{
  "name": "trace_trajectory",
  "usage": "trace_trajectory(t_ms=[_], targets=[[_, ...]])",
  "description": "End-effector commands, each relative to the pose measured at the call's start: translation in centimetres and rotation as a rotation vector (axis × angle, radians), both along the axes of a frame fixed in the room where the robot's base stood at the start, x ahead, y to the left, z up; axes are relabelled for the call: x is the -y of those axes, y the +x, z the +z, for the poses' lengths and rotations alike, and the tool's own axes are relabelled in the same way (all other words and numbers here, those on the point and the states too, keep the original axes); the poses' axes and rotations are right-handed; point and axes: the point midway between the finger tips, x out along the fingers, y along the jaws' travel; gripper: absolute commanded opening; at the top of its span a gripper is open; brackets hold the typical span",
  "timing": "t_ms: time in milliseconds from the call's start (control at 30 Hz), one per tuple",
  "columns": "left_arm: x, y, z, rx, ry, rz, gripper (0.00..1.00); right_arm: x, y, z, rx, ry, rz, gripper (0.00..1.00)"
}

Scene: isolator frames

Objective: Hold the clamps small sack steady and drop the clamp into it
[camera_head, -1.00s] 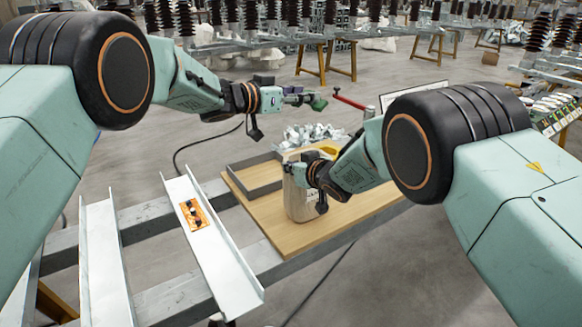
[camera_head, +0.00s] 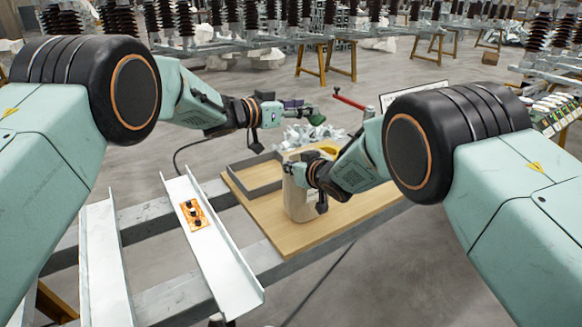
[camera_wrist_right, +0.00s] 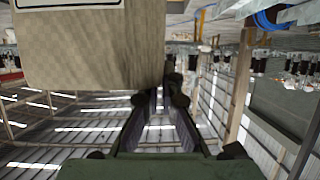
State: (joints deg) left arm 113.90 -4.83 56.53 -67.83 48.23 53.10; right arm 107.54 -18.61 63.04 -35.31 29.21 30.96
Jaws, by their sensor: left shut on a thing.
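The small sack (camera_head: 297,200), pale beige, stands upright on the wooden board. My right gripper (camera_head: 301,172) is at its top, from the right. In the right wrist view the sack (camera_wrist_right: 85,50) fills the upper left, and the right gripper's dark fingers (camera_wrist_right: 166,92) lie close together at its edge; their grip on the cloth is unclear. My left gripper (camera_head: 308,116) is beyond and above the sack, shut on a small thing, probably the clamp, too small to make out. The sack's inside is hidden.
A grey open frame (camera_head: 252,190) lies on the board (camera_head: 262,222). A heap of silvery metal parts (camera_head: 305,134) and a yellow thing (camera_head: 332,147) are behind the sack. A white channel (camera_head: 228,268) with an orange plate (camera_head: 193,215) is at left.

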Motion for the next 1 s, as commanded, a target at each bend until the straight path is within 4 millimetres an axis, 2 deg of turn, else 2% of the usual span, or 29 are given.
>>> trace_trajectory(t_ms=[1000], targets=[[0.0, 0.0, -6.0, 0.001, -0.001, 0.0, 0.0, 0.0, -0.1, -0.1, -0.002, -0.001, 0.0, 0.0]])
